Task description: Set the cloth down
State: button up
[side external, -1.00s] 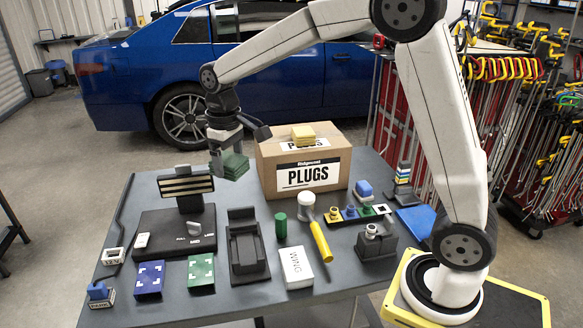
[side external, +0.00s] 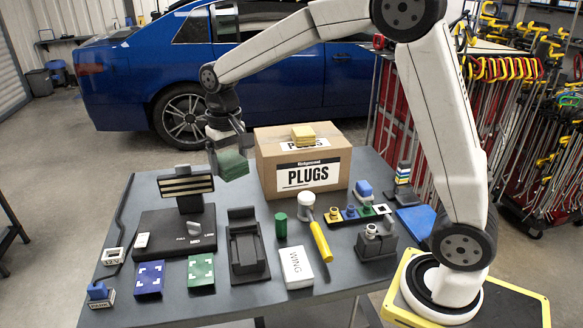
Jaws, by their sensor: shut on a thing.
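A folded green cloth (side external: 233,165) hangs in my gripper (side external: 224,150), in the air above the back of the table, just left of the cardboard box. My gripper is shut on the cloth, which looks slightly tilted. A green square mat (side external: 200,270) and a blue square mat (side external: 150,279), both with white corner marks, lie at the table's front left. Both mats look bare.
A black lamp panel (side external: 186,184) on a dark base stands below and left of the cloth. A black cradle (side external: 247,245), a green cylinder (side external: 281,226), a white WING box (side external: 295,267) and a yellow-handled hammer (side external: 319,240) stand nearer the front.

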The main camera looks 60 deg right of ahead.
dwell(0.4)
jog(key=s+d+f+m, duration=0.2)
jog(key=s+d+f, duration=0.1)
jog(key=s+d, duration=0.6)
jog(key=s+d+f+m, duration=0.3)
jog(key=s+d, duration=0.6)
jog(key=s, duration=0.4)
jog(key=shift+s+f+m, duration=0.3)
jog(key=shift+s+f, duration=0.1)
jog(key=shift+f, duration=0.3)
jog(key=shift+w+d, duration=0.1)
jog(key=w+d+f, duration=0.2)
jog(key=w+f, duration=0.1)
jog(key=w+d+f, duration=0.2)
jog(key=w, duration=0.2)
jog(key=w+d+f, duration=0.2)
jog(key=w+f, duration=0.1)
jog(key=w, duration=0.1)
jog(key=shift+w+f, duration=0.1)
jog(key=shift+f, duration=0.25)
jog(key=shift+w+d+f, duration=0.15)
jog(key=shift+w+f, duration=0.1)
jog(key=shift+f, duration=0.05)
jog(key=shift+f, duration=0.1)
